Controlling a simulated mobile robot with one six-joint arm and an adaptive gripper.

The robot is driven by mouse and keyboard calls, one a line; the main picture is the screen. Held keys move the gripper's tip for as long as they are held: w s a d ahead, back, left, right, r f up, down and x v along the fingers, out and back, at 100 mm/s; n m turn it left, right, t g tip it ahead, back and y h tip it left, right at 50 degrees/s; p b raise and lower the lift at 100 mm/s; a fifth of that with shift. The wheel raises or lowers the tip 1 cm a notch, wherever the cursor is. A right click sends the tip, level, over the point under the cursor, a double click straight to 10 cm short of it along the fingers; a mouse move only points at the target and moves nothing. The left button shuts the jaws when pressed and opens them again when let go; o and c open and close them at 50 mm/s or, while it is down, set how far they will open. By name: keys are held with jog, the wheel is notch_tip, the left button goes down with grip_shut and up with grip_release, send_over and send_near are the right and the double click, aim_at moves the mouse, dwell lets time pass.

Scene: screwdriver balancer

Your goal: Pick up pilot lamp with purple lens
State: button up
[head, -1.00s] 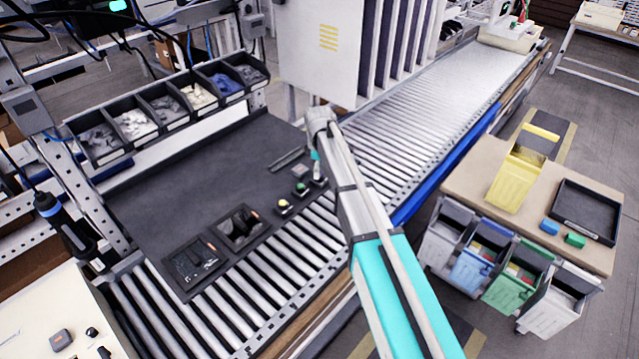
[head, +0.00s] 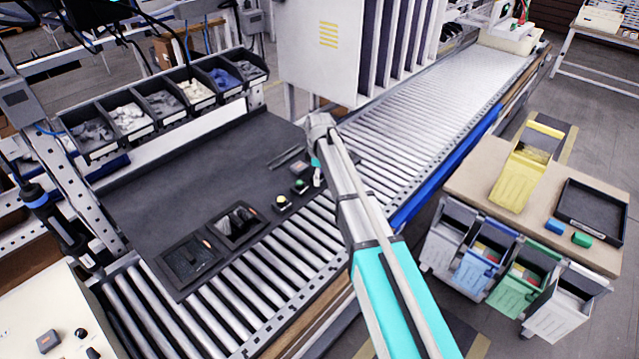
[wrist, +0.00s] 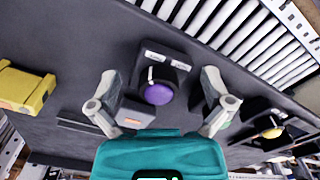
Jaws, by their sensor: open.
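The pilot lamp with the purple lens (wrist: 158,93) shows in the wrist view, with its round purple lens facing the camera and a dark square base with two pale labels behind it. My gripper (wrist: 160,85) is open, with one pale finger on each side of the lamp and a visible space on both sides. I cannot tell whether the fingers are level with the lens. In the head view my arm (head: 345,190) reaches down to the right end of the dark mat (head: 190,165), and the purple lamp is hidden there.
Yellow-capped (head: 281,201) and green-capped (head: 300,186) devices stand near my gripper on the mat. Two dark trays (head: 190,261) sit at the mat's front edge. A yellow block (wrist: 25,90) lies left in the wrist view. Rollers (head: 270,270) run along the front.

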jog(key=shift+f, duration=0.3)
jog(key=shift+c, duration=0.3)
jog(key=c, duration=1.1)
jog(key=shift+r, duration=0.15)
jog(key=shift+r+p, duration=0.95)
jog(key=shift+p, duration=0.05)
jog(key=s+a+r+p, duration=0.2)
jog(key=s+r+p, duration=0.8)
jog(key=s, duration=0.4)
jog(key=shift+a+r+p, duration=0.15)
jog(key=shift+r+p, duration=0.25)
jog(key=shift+f, duration=0.1)
